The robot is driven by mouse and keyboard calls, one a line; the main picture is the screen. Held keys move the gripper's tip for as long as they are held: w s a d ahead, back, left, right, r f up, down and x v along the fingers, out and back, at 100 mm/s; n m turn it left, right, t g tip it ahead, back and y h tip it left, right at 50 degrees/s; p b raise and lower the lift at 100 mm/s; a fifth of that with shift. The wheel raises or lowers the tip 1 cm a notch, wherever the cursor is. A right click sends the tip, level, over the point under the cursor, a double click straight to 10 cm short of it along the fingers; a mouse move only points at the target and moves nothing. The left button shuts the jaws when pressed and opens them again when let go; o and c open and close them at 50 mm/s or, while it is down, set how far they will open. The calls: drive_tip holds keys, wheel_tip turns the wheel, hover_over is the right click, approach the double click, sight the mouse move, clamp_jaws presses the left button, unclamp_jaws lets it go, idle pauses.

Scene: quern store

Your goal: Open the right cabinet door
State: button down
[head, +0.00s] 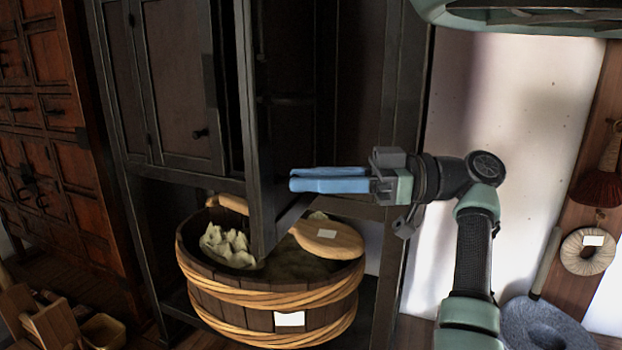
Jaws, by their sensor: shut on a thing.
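The right cabinet door (258,130) is dark wood and stands swung out from the cabinet, seen nearly edge-on in the head view. The dark interior (300,70) shows to its right. My gripper (291,180) comes in from the right, with its blue fingers level and close together, tips at the door's lower part. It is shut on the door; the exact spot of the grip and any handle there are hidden. The left cabinet door (180,80), with a small dark knob (200,133), is closed.
A reddish chest (50,130) stands at the left. A white wall (510,110) and a grey round stone (545,325) are at the right.

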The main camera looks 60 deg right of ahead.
drive_tip(key=c, duration=0.8)
unclamp_jaws()
drive_tip(key=shift+o, duration=0.2)
drive_tip(key=b+v, duration=0.1)
drive_tip(key=v, duration=1.2)
drive_tip(key=shift+b, duration=0.35)
drive_tip(key=shift+w, duration=0.1)
